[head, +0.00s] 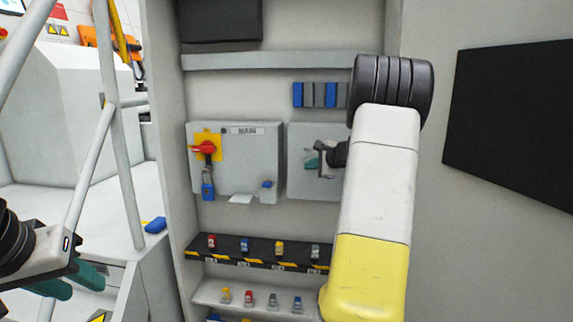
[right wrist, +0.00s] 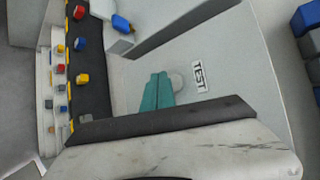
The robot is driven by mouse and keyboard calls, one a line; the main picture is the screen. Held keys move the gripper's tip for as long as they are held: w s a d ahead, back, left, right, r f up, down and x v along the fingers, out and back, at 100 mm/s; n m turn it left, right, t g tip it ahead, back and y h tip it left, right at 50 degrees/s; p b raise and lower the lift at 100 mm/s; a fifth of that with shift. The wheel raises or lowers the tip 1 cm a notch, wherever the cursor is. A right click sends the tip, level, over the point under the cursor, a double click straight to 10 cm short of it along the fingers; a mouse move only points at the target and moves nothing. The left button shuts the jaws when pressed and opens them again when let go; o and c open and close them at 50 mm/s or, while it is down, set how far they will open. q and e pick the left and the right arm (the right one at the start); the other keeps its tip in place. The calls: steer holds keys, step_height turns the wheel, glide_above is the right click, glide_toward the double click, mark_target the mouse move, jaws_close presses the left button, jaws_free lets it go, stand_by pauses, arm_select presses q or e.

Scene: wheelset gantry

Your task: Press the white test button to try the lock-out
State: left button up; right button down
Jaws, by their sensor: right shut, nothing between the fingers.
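The white test button (right wrist: 177,82) is a small round knob beside the TEST label (right wrist: 200,76) on a grey box (head: 300,182). My right gripper (head: 315,161) is at the front of this box, its teal fingers shut with nothing between them. In the right wrist view the fingertips (right wrist: 160,78) overlap the button's edge; I cannot tell whether they touch it. The MAIN box (head: 262,160) carries a red rotary handle (head: 205,148) on a yellow plate, with a blue padlock (head: 208,190) hanging below. My left gripper (head: 75,281) is open and empty at the lower left.
Shelves below hold several coloured padlocks (head: 245,245). A blue object (head: 267,184) is at the MAIN box's lower right. Blue and grey blocks (head: 318,95) are above the test box. A grey railing (head: 110,110) stands at left.

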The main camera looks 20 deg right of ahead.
steer(key=s+a, duration=0.1)
steer(key=s, duration=0.1)
steer(key=s+a, duration=0.1)
steer(key=s, duration=0.1)
steer(key=shift+s+a, duration=0.1)
steer(key=shift+a, duration=0.25)
stand_by(0.8)
steer(key=s+a+r+n+g+y, duration=0.2)
steer(key=s+a+n, duration=0.4)
steer(key=a, duration=0.5)
steer(key=s+a+r+n+g+y, duration=0.2)
steer(key=s+a+r+n, duration=0.15)
steer(key=s+a, duration=0.55)
steer(key=s+a+f+n+g+h, duration=0.1)
steer(key=s+a+f+n, duration=0.2)
steer(key=s, duration=0.6)
steer(key=s+a+f+n+g+h, duration=0.1)
steer(key=s+a+f+n+h, duration=0.1)
steer(key=s+n, duration=0.6)
steer(key=shift+s+a+f+g+h, duration=0.3)
steer(key=shift+s+a+f, duration=0.25)
steer(key=shift+a, duration=0.55)
